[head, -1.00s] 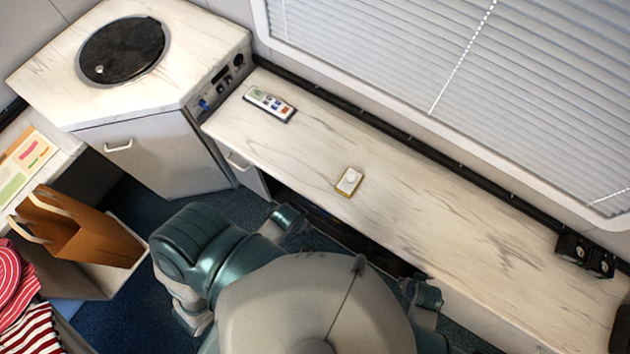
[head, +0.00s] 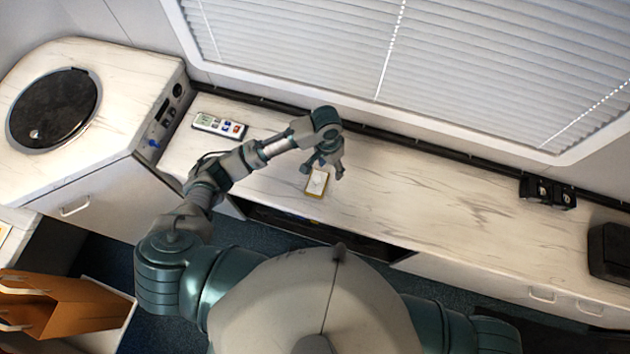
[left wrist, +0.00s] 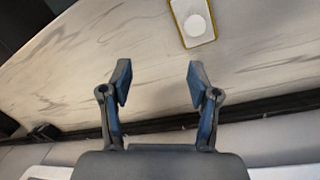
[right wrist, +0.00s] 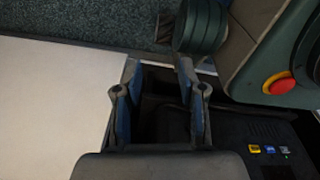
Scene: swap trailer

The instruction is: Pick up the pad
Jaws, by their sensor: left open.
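The pad (head: 316,183) is a small white rectangle with a yellow edge, lying on the marble-patterned counter (head: 430,205). A round white piece is on its face. My left gripper (head: 324,168) is over the counter just behind the pad in the head view, and its fingers partly overlap the pad's far end. In the left wrist view the left gripper (left wrist: 160,82) is open and empty. The pad (left wrist: 195,22) shows there beyond the fingertips, up and to the right, not between them. My right gripper (right wrist: 158,72) is open and empty, low beside a pale surface; the head view does not show it.
A remote-like device (head: 219,125) lies left of the pad. A round black lid (head: 53,109) sits on the left cabinet. Black sockets (head: 547,192) and a dark box (head: 610,250) are at the right. The counter right of the pad is clear. A brown bag (head: 60,305) stands lower left.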

